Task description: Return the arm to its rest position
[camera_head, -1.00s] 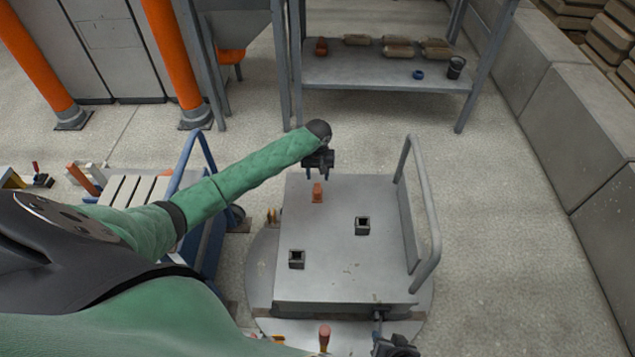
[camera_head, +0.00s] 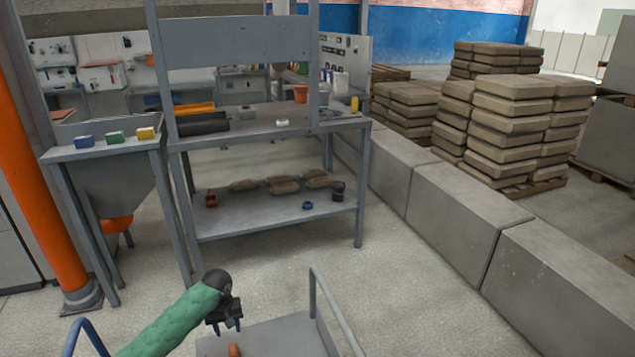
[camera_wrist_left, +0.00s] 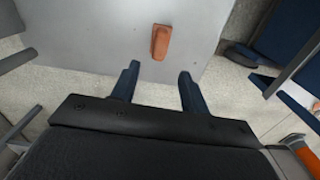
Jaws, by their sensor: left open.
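My left arm, in a green sleeve (camera_head: 178,322), comes in from the lower left in the head view. Its left gripper (camera_head: 228,328) points down beside the far left edge of the grey platform (camera_head: 275,342). In the left wrist view the left gripper (camera_wrist_left: 158,80) has its two blue fingers apart with nothing between them. An orange block (camera_wrist_left: 161,42) lies on the platform just beyond the fingertips, apart from them. The block also shows at the bottom of the head view (camera_head: 234,350). My right gripper is not in view.
A grey steel workbench (camera_head: 270,225) with sacks on its lower shelf stands ahead. A hopper stand (camera_head: 105,160) is at left. Concrete barrier blocks (camera_head: 455,215) run along the right. A grey handrail (camera_head: 335,310) rises from the platform. The floor between is open.

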